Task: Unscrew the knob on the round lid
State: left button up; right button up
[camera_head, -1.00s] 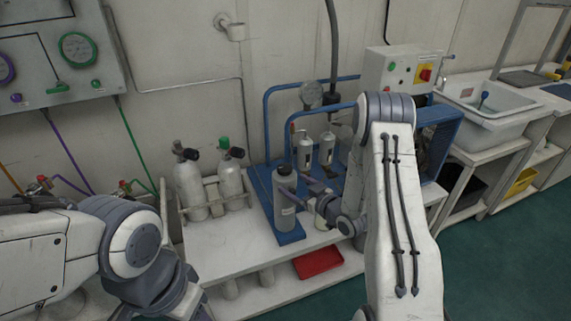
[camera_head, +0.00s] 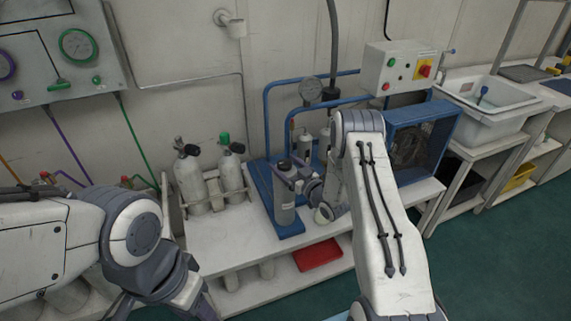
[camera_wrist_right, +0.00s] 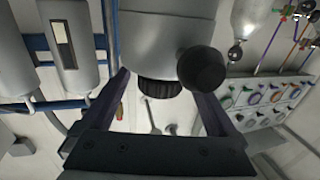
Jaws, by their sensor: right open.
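The grey upright cylinder (camera_head: 285,205) with the round lid stands on the blue base plate near the bench's front. Its dark top shows small in the head view, partly behind my right gripper (camera_head: 287,172). In the right wrist view the cylinder (camera_wrist_right: 165,35) appears upside down, with a black ridged knob (camera_wrist_right: 159,88) at its end. A black round knob (camera_wrist_right: 202,69) shows beside it, nearer the camera. My right gripper (camera_wrist_right: 160,110) is open, its two fingers apart on either side of the ridged knob. Contact cannot be told.
Two grey bottles (camera_head: 190,180) stand in a rack to the left. A blue tube frame (camera_head: 267,115) and smaller canisters (camera_head: 305,143) are behind. A blue fan box (camera_head: 425,135) is at right. A red tray (camera_head: 318,254) lies on the lower shelf.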

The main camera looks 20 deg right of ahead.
jog(key=shift+w, duration=0.15)
jog(key=c, duration=1.4)
jog(key=shift+d+f+n+g+y+b, duration=0.1)
jog(key=shift+n+g+y+b, duration=0.2)
jog(key=shift+n+y+b, duration=0.35)
jog(key=shift+d+f+n+g+y+b, duration=0.1)
jog(key=shift+n+g+y+b, duration=0.25)
jog(key=shift+y+b, duration=0.45)
jog(key=n+g+y+b, duration=0.3)
jog(key=g+y+b, duration=0.1)
jog(key=n+g+y+b, duration=0.4)
jog(key=b, duration=0.1)
jog(key=shift+w+f+n, duration=0.1)
jog(key=shift+f+n, duration=0.05)
jog(key=shift+n, duration=0.15)
jog(key=n+g+y+b, duration=0.1)
jog(key=n+g+b, duration=0.1)
jog(key=g+b, duration=0.1)
jog(key=shift+a+b, duration=0.1)
jog(key=shift+b, duration=0.6)
jog(key=shift+r+n+g+y+b, duration=0.25)
jog(key=shift+r+n+g+b, duration=0.05)
jog(key=shift+g+b, duration=0.25)
jog(key=shift+r, duration=0.1)
